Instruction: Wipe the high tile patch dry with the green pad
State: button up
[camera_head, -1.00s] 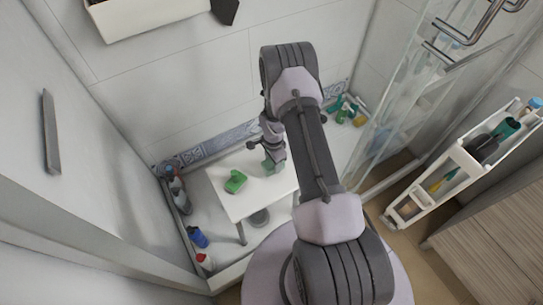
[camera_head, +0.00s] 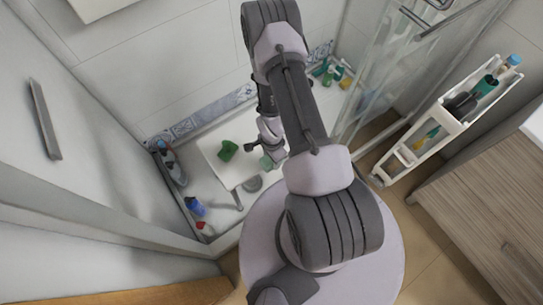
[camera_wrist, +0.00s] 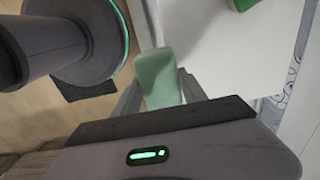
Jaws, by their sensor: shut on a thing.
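My gripper (camera_head: 269,156) is shut on a pale green pad (camera_wrist: 158,78), which sits between the two fingers in the wrist view. In the head view the pad (camera_head: 267,162) shows small under the gripper, at the right edge of the white bench (camera_head: 212,160). A brighter green object (camera_head: 227,150) lies on the bench, left of the gripper; its corner shows at the top of the wrist view (camera_wrist: 243,3). I cannot make out a distinct wet patch on the white wall tiles (camera_head: 165,75).
Bottles stand at the left (camera_head: 194,206) and far right corner (camera_head: 332,74) of the shower floor. A glass screen (camera_head: 385,75) and a white cart (camera_head: 420,145) with bottles are on the right. A white wall shelf (camera_head: 98,8) is at top left.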

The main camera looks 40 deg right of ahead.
jog(key=shift+c, duration=1)
jog(key=shift+w+r, duration=0.2)
jog(key=w+a+r+n, duration=0.2)
jog(key=w+r+n, duration=0.25)
jog(key=r, duration=0.35)
jog(key=w+a+r+n, duration=0.3)
jog(key=w+r+n, duration=0.15)
jog(key=r, duration=0.35)
jog(key=s+a+r+m+g+y+p, duration=0.1)
jog(key=s+a+r+m+g+p, duration=0.4)
jog(key=r, duration=0.8)
jog(key=s+a+r+m+g+p, duration=0.1)
jog(key=s+a+r+m+p, duration=0.1)
jog(key=a+r+p, duration=0.95)
jog(key=s+a+r+m+g+y+p, duration=0.1)
jog(key=s+a+r+m+g+p, duration=0.4)
jog(key=r, duration=1.1)
jog(key=w+a+r+m+t+y+p, duration=0.2)
jog(key=w+r+m+t+y+p, duration=0.25)
jog(key=r, duration=0.55)
jog(key=w+a+r+m+t+y+p, duration=0.1)
jog(key=a+r+m+t+y+p, duration=0.15)
jog(key=r+m+y+p, duration=0.5)
jog(key=w+a+r+m+t+y+p, duration=0.1)
jog(key=w+r+m+t+y+p, duration=0.25)
jog(key=r+p, duration=0.65)
jog(key=a+r+b, duration=0.3)
jog(key=a, duration=0.3)
jog(key=shift+a+r, duration=0.15)
jog(key=shift+r, duration=0.15)
